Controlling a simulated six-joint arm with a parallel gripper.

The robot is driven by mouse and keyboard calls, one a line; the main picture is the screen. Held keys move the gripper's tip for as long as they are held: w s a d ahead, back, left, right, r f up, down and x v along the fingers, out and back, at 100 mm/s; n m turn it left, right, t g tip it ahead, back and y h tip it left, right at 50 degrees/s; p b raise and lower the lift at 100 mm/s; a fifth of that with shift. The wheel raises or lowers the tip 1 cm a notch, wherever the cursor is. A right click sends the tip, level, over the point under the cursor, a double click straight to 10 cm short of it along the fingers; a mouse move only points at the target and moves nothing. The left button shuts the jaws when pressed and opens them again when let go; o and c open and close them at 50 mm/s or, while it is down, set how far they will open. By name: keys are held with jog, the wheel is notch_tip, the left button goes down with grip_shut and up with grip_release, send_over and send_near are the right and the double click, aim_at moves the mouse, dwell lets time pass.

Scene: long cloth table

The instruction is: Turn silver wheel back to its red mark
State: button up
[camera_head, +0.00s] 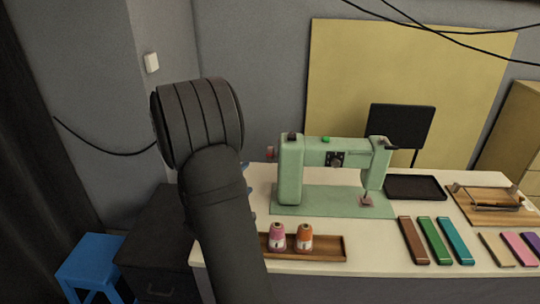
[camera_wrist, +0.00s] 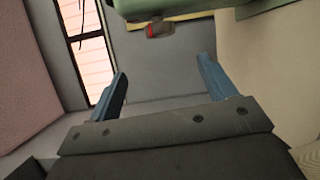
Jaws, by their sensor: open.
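A pale green sewing machine (camera_head: 290,172) stands on the table on its green base. A small wheel (camera_head: 270,153) juts from its left end, partly reddish. In the wrist view the wheel (camera_wrist: 160,29) shows at the top, a small grey-and-red piece under the green machine body (camera_wrist: 170,8). My gripper (camera_wrist: 162,72) is open and empty, its two blue fingers apart. The wheel lies beyond the fingertips, between them in the picture and not touched. In the head view my arm hides most of the gripper. How the wheel stands against its mark is too small to tell.
A wooden tray (camera_head: 330,254) with a pink spool (camera_head: 277,236) and an orange spool (camera_head: 305,237) lies in front of the machine. Several coloured bars, a black tray (camera_head: 415,198) and a wooden board (camera_head: 485,217) lie to the right. A blue stool (camera_head: 90,258) stands at left.

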aim_at(270, 154)
jog(key=x, duration=1.7)
jog(key=shift+w, duration=0.15)
jog(key=c, duration=1)
